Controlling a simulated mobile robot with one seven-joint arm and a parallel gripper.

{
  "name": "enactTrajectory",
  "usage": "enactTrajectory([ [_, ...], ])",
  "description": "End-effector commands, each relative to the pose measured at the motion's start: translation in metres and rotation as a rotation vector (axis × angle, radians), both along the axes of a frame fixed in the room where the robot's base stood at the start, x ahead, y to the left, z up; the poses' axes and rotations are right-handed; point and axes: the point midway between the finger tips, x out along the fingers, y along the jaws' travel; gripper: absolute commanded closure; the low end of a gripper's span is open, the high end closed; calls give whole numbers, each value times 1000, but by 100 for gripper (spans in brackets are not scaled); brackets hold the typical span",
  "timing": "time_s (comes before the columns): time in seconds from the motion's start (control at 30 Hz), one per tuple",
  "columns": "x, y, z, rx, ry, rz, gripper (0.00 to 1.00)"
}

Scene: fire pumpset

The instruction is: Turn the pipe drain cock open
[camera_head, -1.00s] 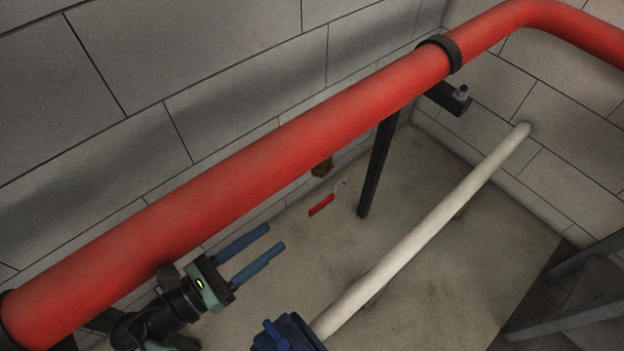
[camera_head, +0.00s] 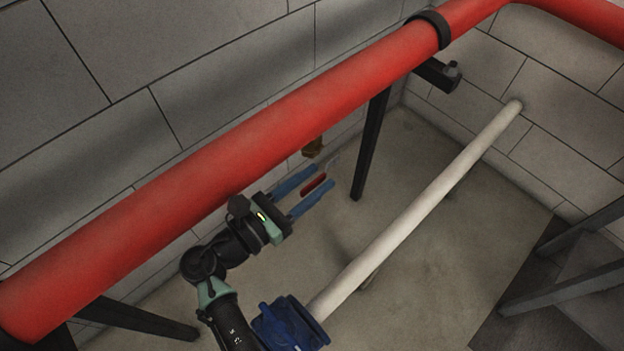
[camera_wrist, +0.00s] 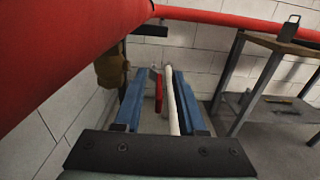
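The drain cock shows as a brass body (camera_head: 313,146) under the big red pipe (camera_head: 240,165), with a red lever handle (camera_head: 314,184) below it. My gripper (camera_head: 325,177) is open, its two blue fingers reaching toward the lever. In the head view the red handle lies between the fingertips. In the wrist view the red handle (camera_wrist: 158,92) also shows between the fingers (camera_wrist: 156,76), nearer the left one, and the brass body (camera_wrist: 109,70) stands left of the left finger. I cannot tell whether a finger touches the handle.
The red pipe runs above my gripper along the block wall (camera_head: 215,105). A black support post (camera_head: 371,145) stands beyond the lever. A white pipe (camera_head: 420,212) runs to the right from a blue fitting (camera_head: 288,325). Floor between post and white pipe is clear.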

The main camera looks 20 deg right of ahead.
Motion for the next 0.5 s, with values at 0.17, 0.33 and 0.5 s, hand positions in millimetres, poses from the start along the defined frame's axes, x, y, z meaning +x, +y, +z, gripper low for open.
enactTrajectory([
  [0.17, 0, 0, 0, 0, 0, 0, 69],
  [0.33, 0, 0, 0, 0, 0, 0, 100],
  [0.5, 0, 1, 0, 1, 0, 0, 100],
])
